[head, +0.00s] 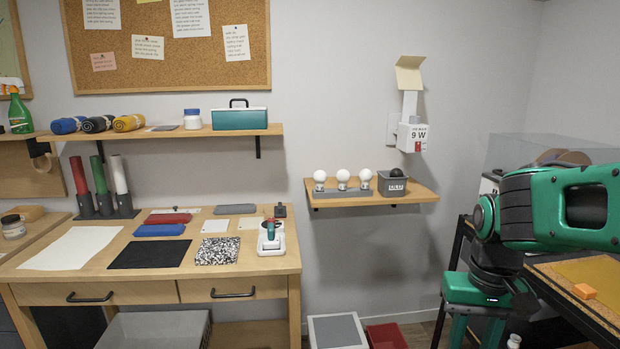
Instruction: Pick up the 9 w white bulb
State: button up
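Three white round bulbs stand upright in a row in a grey holder (334,195) on the small wooden wall shelf (420,194): a left bulb (320,176), a middle bulb (343,176) and a right bulb (365,175). Their markings are too small to read, so I cannot tell which is 9 W. My green and black arm is at the right, well apart from the bulbs. My gripper is not in view.
A grey bin (393,187) with a dark round thing in it sits right of the bulbs. A workbench (240,272) with mats and tools stands left. A grey-topped box (337,331) and a red bin (386,335) are on the floor below the shelf. Space before the shelf is clear.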

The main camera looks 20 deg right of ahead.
aim_at(320, 176)
jog(key=u, duration=0.05)
jog(key=i, duration=1.3)
jog(key=z, duration=1.5)
